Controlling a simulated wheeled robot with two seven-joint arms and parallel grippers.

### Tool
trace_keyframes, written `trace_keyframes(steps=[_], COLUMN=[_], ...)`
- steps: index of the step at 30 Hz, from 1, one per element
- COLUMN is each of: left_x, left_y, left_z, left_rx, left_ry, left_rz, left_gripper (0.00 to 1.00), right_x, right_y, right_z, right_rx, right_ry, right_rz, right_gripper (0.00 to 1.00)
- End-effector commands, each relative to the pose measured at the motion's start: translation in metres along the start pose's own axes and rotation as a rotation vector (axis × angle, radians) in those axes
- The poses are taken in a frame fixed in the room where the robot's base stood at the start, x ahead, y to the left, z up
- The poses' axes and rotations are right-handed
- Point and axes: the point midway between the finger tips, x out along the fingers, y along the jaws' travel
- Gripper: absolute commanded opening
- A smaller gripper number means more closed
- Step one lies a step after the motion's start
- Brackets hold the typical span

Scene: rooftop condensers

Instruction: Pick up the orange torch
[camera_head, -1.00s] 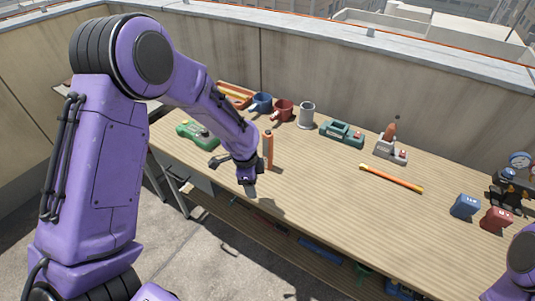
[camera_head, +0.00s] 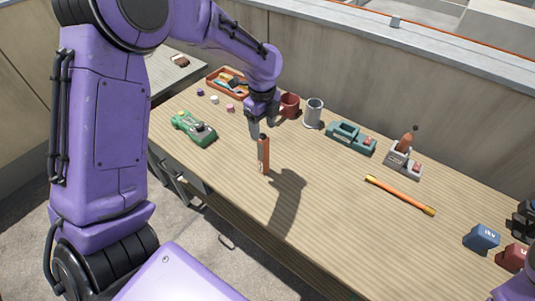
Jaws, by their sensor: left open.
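The orange torch (camera_head: 264,158) stands upright on the wooden bench, with a dark top end. My left gripper (camera_head: 264,130) points down just above and around the level of the torch's top, with its fingers apart. One dark finger overlaps the top of the torch in the picture, so I cannot tell whether they touch. The torch is not gripped.
A green device (camera_head: 194,128) lies left of the torch. A red mug (camera_head: 290,105) and a grey mug (camera_head: 313,113) stand behind it. An orange-yellow bar (camera_head: 400,195) lies to the right. The bench (camera_head: 320,215) is clear in front and right of the torch.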

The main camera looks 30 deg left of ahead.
Motion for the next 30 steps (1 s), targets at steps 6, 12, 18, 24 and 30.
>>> trace_keyframes(steps=[6,12,18,24,30], left_x=[0.027,0.063,0.074,0.074,0.074], left_y=[0.001,-0.004,-0.005,-0.005,-0.005], left_z=[0.003,0.002,0.001,0.000,0.000], left_rx=[-0.008,-0.005,-0.004,-0.004,-0.003], left_ry=[0.000,-0.001,-0.001,-0.001,-0.001], left_rz=[0.002,0.004,-0.002,-0.002,-0.002], left_gripper=[0.62,0.62,0.62,0.32,0.00], right_x=[-0.007,-0.019,-0.019,-0.018,-0.018], right_y=[0.001,0.002,0.002,0.002,0.002], right_z=[-0.003,-0.008,-0.008,-0.008,-0.008], right_rx=[0.000,0.000,0.000,0.000,0.000], right_ry=[0.000,0.000,0.000,0.000,0.000], right_rz=[0.000,0.000,0.000,0.000,0.000], right_gripper=[0.43,0.43,0.43,0.43,0.43])
